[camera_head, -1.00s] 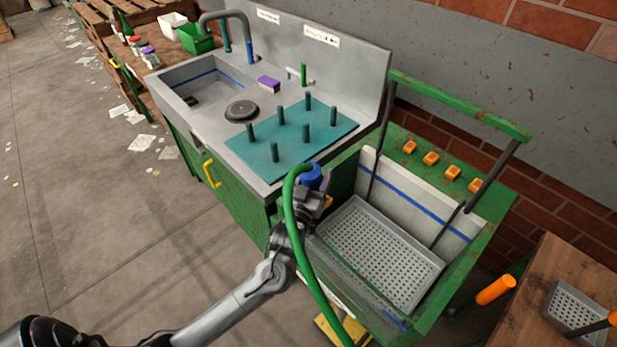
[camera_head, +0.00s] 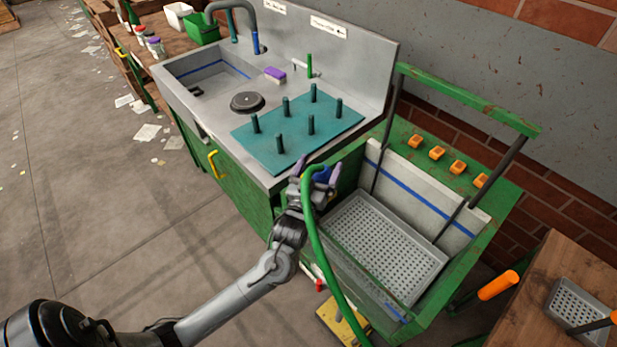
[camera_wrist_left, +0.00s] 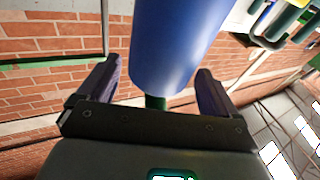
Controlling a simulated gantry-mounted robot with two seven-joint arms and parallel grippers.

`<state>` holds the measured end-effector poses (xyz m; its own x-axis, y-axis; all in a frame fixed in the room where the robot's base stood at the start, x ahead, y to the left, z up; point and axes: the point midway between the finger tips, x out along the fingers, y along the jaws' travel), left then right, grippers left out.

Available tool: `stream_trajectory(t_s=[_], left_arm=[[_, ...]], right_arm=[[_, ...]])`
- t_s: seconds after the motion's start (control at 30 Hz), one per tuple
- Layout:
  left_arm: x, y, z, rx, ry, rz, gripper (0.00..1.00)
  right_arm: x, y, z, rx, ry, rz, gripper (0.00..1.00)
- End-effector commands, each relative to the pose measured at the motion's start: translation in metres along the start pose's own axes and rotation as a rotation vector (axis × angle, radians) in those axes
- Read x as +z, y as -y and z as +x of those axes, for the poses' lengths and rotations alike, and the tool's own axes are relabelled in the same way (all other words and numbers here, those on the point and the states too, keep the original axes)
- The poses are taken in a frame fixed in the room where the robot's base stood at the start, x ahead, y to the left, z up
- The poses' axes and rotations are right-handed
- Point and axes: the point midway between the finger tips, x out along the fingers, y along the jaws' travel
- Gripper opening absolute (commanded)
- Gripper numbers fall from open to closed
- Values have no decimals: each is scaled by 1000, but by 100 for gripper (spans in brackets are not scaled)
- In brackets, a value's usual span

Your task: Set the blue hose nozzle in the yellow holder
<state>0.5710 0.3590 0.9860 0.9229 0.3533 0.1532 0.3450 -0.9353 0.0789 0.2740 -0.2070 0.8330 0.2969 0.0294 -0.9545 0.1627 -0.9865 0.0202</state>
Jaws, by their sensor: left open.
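The blue hose nozzle (camera_head: 321,174) is at the near edge of the sink unit, partly hidden by my gripper and the green hose (camera_head: 325,260). The hose arches over beside it and hangs down in front of the wash basin. My left gripper (camera_head: 316,177) is open, its purple fingers on either side of the nozzle. In the left wrist view the nozzle (camera_wrist_left: 175,42) stands between the spread fingers, with a clear gap on the left finger's side. A yellow piece (camera_head: 342,326) shows low at the floor; I cannot tell if it is the holder. My right gripper is out of view.
A teal peg mat (camera_head: 297,133) lies on the steel sink counter (camera_head: 222,113) behind the gripper. A green-framed wash basin with a grey perforated tray (camera_head: 385,245) stands close on the right. A wooden table (camera_head: 525,310) is at lower right. The floor at left is open.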

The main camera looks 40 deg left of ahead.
Motion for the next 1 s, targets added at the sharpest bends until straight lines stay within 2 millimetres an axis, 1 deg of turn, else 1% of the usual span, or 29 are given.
stream_trajectory(t_s=[0.03, 0.17, 0.27, 0.37, 0.5, 0.6, 0.7, 0.83, 1.0], left_arm=[[102, 12, -16, -8, 176, 82, 93], [94, 11, -25, -7, 165, 75, 93], [83, 11, -37, -5, 148, 68, 93], [70, 11, -52, -3, 128, 58, 93], [47, 12, -72, -2, 88, 42, 93], [32, 13, -86, -2, 64, 33, 93], [20, 14, -97, -2, 44, 25, 93], [9, 14, -108, 0, 25, 16, 93], [1, 14, -116, 0, 11, 11, 93]], right_arm=[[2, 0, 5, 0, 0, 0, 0], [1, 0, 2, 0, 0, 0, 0], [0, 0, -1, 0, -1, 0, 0], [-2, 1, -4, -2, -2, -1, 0], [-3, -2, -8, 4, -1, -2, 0], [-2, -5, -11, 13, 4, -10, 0], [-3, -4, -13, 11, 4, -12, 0], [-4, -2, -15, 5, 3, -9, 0], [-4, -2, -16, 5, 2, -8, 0]])
